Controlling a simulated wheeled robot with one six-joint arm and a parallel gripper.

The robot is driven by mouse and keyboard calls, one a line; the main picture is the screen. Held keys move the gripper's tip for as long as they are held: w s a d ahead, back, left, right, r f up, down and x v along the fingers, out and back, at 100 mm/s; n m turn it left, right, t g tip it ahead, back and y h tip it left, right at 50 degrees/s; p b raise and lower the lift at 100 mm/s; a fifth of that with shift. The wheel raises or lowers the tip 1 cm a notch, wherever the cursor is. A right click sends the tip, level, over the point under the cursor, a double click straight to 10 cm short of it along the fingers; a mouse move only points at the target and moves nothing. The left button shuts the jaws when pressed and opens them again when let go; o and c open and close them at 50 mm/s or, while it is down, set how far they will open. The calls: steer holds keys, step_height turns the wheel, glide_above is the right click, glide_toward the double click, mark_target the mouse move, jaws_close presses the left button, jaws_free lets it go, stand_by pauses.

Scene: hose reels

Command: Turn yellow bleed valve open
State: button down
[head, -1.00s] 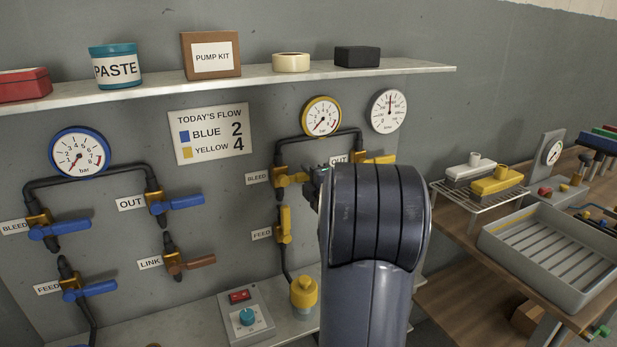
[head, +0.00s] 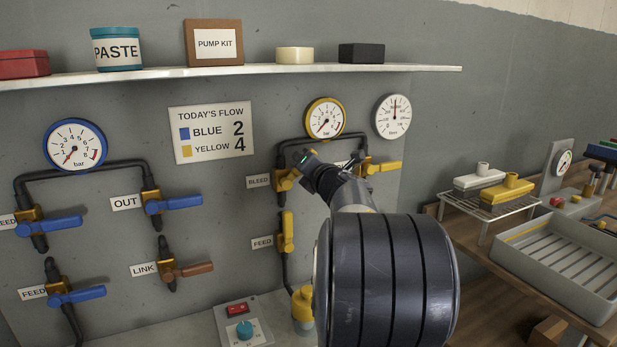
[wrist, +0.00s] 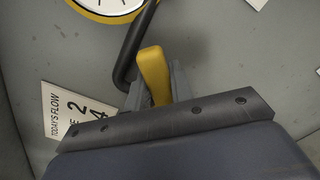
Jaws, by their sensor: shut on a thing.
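The yellow bleed valve (head: 284,182), a brass body with a yellow lever, sits on the left leg of the yellow pipe beside the BLEED label (head: 258,182). My gripper (head: 304,162) is at its lever and hides most of it in the head view. In the wrist view the yellow lever (wrist: 152,70) stands between the two grey fingers, and my gripper (wrist: 156,92) is shut on it. The lever's exact angle on the valve is hard to tell. The yellow-rimmed gauge (head: 325,118) above has its needle at lower left.
The yellow feed valve (head: 287,232) is below, its lever upright. Another yellow valve (head: 380,168) is close on the right. The flow sign (head: 212,133) hangs left, with blue valves (head: 175,204) beyond. A shelf (head: 225,71) runs above. A rack and grey tray (head: 560,262) stand right.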

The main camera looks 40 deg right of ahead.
steer(key=n, duration=0.1)
steer(key=a+n+b, duration=0.1)
steer(key=a+r+n+b, duration=0.1)
steer(key=shift+w+n, duration=0.25)
steer(key=shift+n, duration=0.15)
steer(key=shift+w+a+r+n+b, duration=0.15)
steer(key=shift+a+n+b, duration=0.3)
steer(key=shift+n, duration=0.4)
steer(key=shift+w+a+r+n+b, duration=0.15)
steer(key=shift+a+n+b, duration=0.25)
steer(key=shift+n, duration=0.5)
steer(key=shift+w+a+r+n+b, duration=0.15)
steer(key=shift+a+n+b, duration=0.3)
steer(key=shift+n, duration=0.4)
steer(key=shift+s+a, duration=0.1)
steer(key=c, duration=1.2)
jaws_free()
steer(key=shift+c, duration=0.2)
steer(key=shift+s, duration=0.1)
steer(key=v, duration=1)
steer(key=shift+s, duration=0.35)
steer(key=shift+w, duration=0.15)
